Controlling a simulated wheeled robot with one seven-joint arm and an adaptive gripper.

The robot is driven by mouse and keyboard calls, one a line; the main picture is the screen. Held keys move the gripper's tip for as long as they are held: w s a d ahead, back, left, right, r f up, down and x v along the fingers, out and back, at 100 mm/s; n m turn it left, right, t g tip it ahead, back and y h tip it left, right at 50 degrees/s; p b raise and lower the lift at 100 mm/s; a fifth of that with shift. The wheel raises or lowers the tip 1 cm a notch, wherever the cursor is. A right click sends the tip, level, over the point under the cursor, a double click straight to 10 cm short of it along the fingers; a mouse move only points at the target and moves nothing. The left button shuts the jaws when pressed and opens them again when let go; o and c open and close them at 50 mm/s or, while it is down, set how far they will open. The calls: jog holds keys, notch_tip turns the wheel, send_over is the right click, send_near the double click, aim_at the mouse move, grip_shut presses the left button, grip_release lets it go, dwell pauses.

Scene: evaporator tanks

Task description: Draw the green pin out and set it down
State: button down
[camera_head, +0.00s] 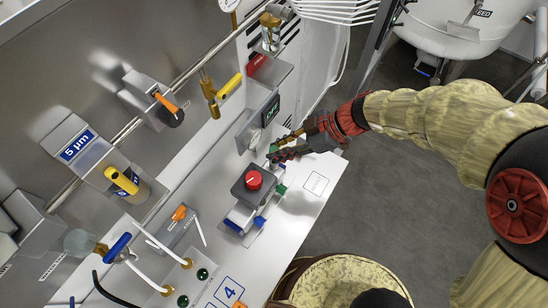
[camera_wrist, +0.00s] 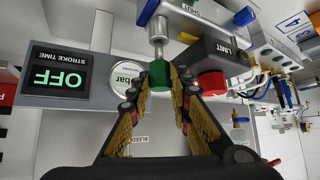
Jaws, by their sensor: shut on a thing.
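The green pin's head (camera_wrist: 160,75) is between my fingertips in the wrist view, on a metal stem that runs up toward a grey round part (camera_wrist: 158,28). I cannot tell how deep the stem sits there. My gripper (camera_wrist: 161,80) is shut on the green head; it also shows in the head view (camera_head: 277,150), above the right edge of the white bench. Only a little of the green head (camera_head: 273,149) shows there, mostly hidden by the fingers. A second green piece (camera_head: 281,188) is beside the dark box with a red knob.
The dark box with its red knob (camera_head: 254,180) stands close below my gripper. A display panel (camera_head: 262,120) reading OFF stands behind it. The bench top (camera_head: 310,200) has clear room at its right edge, with a marked rectangle (camera_head: 316,184). A drum (camera_head: 345,275) stands below.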

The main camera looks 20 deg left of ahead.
jog(key=shift+r, duration=0.35)
jog(key=shift+r, duration=2.95)
